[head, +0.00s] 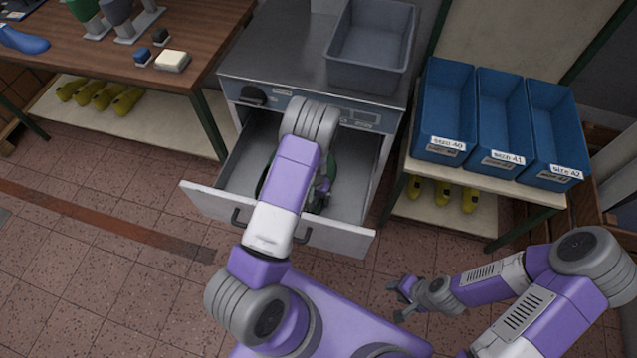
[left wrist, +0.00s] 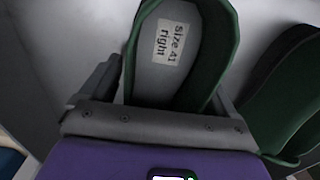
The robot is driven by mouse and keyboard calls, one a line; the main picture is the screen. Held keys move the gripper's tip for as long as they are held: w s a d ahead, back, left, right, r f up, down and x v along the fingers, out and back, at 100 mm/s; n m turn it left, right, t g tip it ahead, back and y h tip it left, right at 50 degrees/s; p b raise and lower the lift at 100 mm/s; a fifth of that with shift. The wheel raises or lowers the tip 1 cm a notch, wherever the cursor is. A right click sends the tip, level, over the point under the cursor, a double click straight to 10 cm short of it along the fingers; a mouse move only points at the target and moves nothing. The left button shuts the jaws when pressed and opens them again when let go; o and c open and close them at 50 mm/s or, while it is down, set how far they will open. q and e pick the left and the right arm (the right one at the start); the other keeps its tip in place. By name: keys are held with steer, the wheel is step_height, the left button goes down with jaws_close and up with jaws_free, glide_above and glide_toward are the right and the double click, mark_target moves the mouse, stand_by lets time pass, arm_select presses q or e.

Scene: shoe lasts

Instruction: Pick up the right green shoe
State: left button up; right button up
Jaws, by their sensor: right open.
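The right green shoe (left wrist: 179,70), labelled "Size 41 right", lies in the open drawer. In the left wrist view my left gripper (left wrist: 165,90) has its fingers wide apart, one on each side of this shoe. Whether they press on it I cannot tell. A second green shoe (left wrist: 290,95) lies to the right in that view. In the head view my left arm hides most of the drawer's inside, and only slivers of green show. My left gripper (head: 322,190) is partly hidden there, low in the drawer. My right gripper (head: 399,299) is open and empty over the floor.
The drawer (head: 358,238) is pulled out of a grey cabinet with a grey bin (head: 370,75) on top. Blue bins (head: 445,110) for several sizes stand right on a shelf unit. A wooden table (head: 200,40) stands left. Yellow lasts (head: 100,97) lie below it.

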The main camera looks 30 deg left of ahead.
arm_select(q)
steer(key=c, duration=1.1)
